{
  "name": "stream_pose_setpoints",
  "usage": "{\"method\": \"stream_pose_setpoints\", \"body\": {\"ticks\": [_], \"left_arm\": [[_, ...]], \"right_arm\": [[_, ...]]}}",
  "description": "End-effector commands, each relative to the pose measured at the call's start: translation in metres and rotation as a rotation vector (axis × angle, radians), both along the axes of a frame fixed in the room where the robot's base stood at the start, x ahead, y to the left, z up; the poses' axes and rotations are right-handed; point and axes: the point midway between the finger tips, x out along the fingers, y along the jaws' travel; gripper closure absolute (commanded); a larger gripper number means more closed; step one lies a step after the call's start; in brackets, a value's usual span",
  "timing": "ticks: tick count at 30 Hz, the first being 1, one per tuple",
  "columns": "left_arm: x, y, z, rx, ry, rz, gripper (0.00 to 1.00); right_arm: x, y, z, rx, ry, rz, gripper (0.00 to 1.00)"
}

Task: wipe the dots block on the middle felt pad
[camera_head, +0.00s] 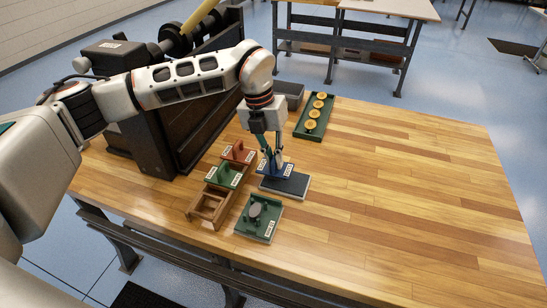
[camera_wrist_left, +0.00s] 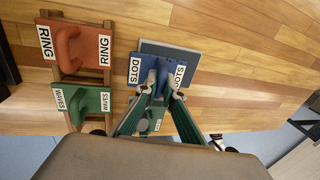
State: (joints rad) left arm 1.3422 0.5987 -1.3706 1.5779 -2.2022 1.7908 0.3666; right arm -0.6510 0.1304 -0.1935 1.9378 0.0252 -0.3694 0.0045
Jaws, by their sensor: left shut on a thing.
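The blue dots block (camera_head: 276,172) has white DOTS labels on its sides; it also shows in the left wrist view (camera_wrist_left: 146,70). My left gripper (camera_head: 272,156) points down and is shut on the block's raised handle, and its green fingers fill the lower middle of the left wrist view (camera_wrist_left: 160,92). The block is over the back part of a dark grey felt pad (camera_head: 292,185), whose front part is bare. The pad's edge shows behind the block in the left wrist view (camera_wrist_left: 175,48). I cannot tell whether block and pad touch. My right gripper is not in view.
A wooden rack (camera_head: 207,208) holds a red ring block (camera_head: 238,151) and a green waves block (camera_head: 223,174); its front slot is empty. A green fixture (camera_head: 266,230) with a grey disc stands in front. A green tray (camera_head: 304,130) holds several gold discs. The table's right side is clear.

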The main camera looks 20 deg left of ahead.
Motion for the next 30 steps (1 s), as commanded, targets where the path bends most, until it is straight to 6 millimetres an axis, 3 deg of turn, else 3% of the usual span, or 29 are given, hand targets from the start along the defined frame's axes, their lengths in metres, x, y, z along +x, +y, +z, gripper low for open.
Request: {"method": "stream_pose_setpoints", "body": {"ticks": [30], "left_arm": [[-0.003,-0.058,-0.001,-0.001,0.003,-0.005,1.00]], "right_arm": [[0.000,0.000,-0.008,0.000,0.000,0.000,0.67]]}}
